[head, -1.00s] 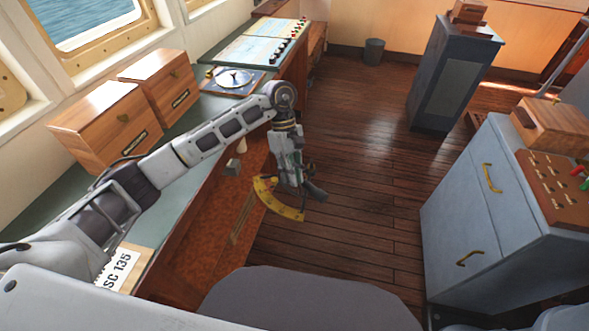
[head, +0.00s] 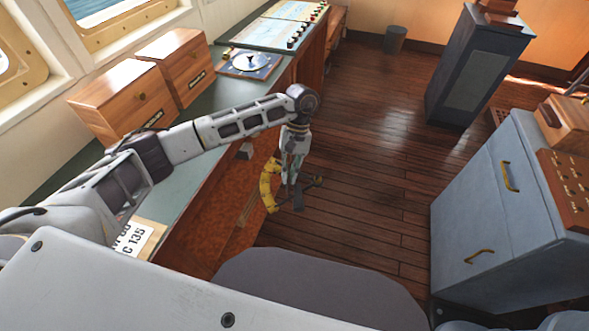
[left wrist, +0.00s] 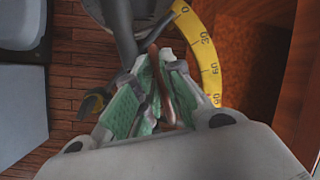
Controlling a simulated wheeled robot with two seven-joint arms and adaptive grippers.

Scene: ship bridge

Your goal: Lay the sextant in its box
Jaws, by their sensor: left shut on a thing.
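The sextant, with a yellow curved scale (head: 268,186) and dark arms, hangs from my left gripper (head: 292,180) over the floor beside the desk. In the left wrist view the gripper (left wrist: 158,95) has its green-padded fingers shut on a brown part of the sextant; the numbered yellow scale (left wrist: 206,60) shows beyond them. Two closed wooden boxes stand on the desk by the window, a nearer one (head: 110,100) and a farther one (head: 185,70). I cannot tell which is the sextant's box. My right gripper does not show.
The green desk top (head: 190,165) has bare room in front of the boxes. A grey chair (head: 310,290) stands close in front, a grey cabinet (head: 490,220) at right. The wooden floor between is clear.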

